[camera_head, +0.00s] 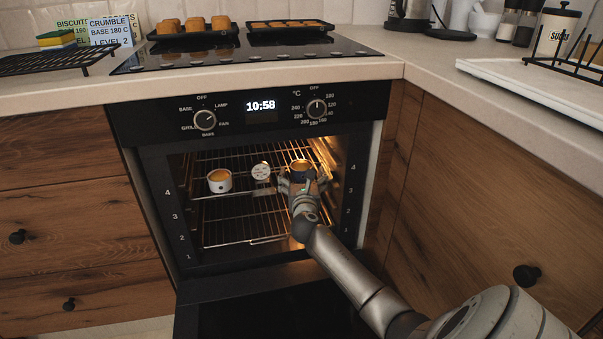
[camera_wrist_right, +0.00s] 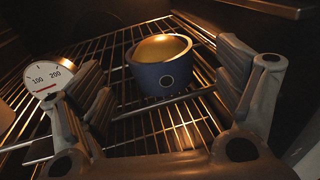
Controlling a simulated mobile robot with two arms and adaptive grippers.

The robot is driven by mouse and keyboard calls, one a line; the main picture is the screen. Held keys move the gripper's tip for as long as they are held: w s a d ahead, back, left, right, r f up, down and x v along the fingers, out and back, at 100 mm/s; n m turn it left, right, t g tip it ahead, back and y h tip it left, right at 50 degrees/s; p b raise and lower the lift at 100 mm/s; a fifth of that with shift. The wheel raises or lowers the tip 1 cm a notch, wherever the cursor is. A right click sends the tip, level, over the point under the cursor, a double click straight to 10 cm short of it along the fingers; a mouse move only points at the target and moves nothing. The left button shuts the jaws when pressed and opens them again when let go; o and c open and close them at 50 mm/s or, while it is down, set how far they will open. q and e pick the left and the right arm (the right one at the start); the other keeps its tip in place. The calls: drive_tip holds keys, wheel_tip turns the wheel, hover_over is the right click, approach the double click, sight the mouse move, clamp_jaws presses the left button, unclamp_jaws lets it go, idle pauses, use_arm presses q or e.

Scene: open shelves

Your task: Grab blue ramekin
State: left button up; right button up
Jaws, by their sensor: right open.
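The blue ramekin (camera_wrist_right: 161,76) holds a yellow-brown filling and stands upright on the upper oven rack. In the right wrist view it sits between the two fingers of my right gripper (camera_wrist_right: 165,92), which is open, with a gap to each finger. In the head view the blue ramekin (camera_head: 301,168) shows at the right of the rack, partly hidden by my right gripper (camera_head: 300,183). My left gripper is in neither view.
A white ramekin (camera_head: 219,181) and a round thermometer (camera_head: 261,171) stand left on the upper rack (camera_head: 240,191). The oven door (camera_head: 275,305) is open. The oven side wall is close on the right.

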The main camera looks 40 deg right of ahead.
sight(302, 173)
drive_tip(key=b+x, duration=0.1)
drive_tip(key=x, duration=0.2)
drive_tip(key=shift+f, duration=0.2)
drive_tip(key=shift+w+d+r, duration=0.1)
drive_tip(key=shift+w+d, duration=0.2)
drive_tip(key=shift+w, duration=0.05)
drive_tip(key=c, duration=1.1)
drive_tip(key=shift+c, duration=0.5)
drive_tip(key=shift+r, duration=0.15)
